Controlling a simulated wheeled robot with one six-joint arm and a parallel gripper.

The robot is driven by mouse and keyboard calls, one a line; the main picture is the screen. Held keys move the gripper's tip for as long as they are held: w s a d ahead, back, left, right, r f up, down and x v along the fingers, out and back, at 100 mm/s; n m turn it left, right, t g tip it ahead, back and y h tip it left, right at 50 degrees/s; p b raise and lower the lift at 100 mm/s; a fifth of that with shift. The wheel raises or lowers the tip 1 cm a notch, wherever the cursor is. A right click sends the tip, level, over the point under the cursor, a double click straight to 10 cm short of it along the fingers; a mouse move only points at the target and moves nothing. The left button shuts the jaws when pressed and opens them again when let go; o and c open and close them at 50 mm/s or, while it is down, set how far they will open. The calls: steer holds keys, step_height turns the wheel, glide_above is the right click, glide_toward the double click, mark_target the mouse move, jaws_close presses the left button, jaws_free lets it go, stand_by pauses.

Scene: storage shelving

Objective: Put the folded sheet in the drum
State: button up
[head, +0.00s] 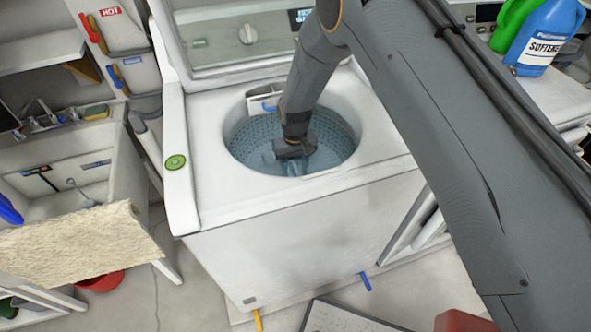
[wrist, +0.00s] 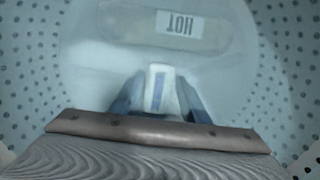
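The drum (head: 338,130) is the perforated tub of a top-loading washer (head: 300,240) with its lid up. My gripper (head: 293,160) reaches down through the opening into the drum. In the wrist view, a small white piece with a blue stripe (wrist: 160,90) fills the gap between the grey-blue fingers; it looks like the folded sheet, and the fingers appear shut on it. Its lower part is hidden by my wrist. In the head view only a pale blue bit shows under the gripper. The drum wall with its holes (wrist: 40,80) surrounds the fingers without visible contact.
The raised lid (head: 235,35) stands behind the opening, and the washer's rim encloses my arm. A cream cloth (head: 80,255) hangs by a sink (head: 75,170) at left. A blue softener bottle (head: 545,38) stands at upper right. A HOT label (wrist: 180,24) appears upside down in the wrist view.

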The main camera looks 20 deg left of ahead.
steer(key=shift+o, duration=0.9)
steer(key=shift+r, duration=0.15)
steer(key=shift+r+p, duration=0.3)
steer(key=shift+p, duration=0.1)
step_height(320, 180, up, 12)
steer(key=b, duration=0.3)
steer(key=shift+r+b, duration=0.15)
steer(key=shift+b, duration=0.25)
